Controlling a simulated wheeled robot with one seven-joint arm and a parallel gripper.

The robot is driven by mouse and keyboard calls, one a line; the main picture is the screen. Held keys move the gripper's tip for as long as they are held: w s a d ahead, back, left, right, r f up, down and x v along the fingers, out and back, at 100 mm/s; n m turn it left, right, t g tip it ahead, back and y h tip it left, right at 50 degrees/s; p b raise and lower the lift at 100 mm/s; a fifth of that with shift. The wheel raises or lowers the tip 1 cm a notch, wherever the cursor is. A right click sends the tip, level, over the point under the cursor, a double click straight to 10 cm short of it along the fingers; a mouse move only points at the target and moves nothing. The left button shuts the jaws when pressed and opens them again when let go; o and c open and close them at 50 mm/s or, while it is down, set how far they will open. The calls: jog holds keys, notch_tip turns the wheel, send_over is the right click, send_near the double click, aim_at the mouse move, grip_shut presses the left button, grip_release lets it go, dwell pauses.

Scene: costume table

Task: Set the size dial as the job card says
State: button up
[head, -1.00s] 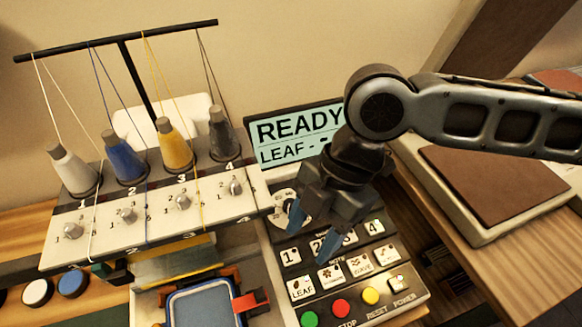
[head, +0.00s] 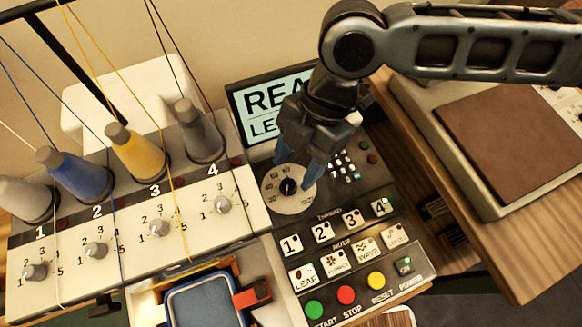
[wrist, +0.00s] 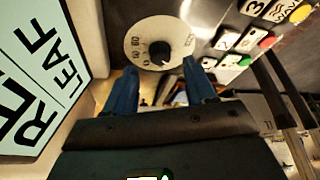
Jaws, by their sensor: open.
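The size dial is a pale round plate with a dark central knob (head: 288,187) on the black control panel, below the screen. In the wrist view the dial knob (wrist: 158,50) lies ahead of the fingertips, on its numbered plate. My gripper (head: 298,172) is open, its two blue fingers over the dial with the knob between them in the head view. In the wrist view my gripper (wrist: 163,75) shows both fingers apart and nothing held. I cannot tell whether they touch the plate. The job card is not recognisable in view.
The screen (head: 262,103) reads READY and LEAF, partly hidden by my gripper. Thread buttons, motif buttons and coloured START, STOP and RESET buttons (head: 345,295) lie below the dial. Thread cones and tension knobs (head: 160,228) stand left. A hoop (head: 203,303) sits at the front.

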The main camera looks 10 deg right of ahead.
aim_at(289, 184)
jog(key=shift+x, duration=1.8)
jog(key=c, duration=1)
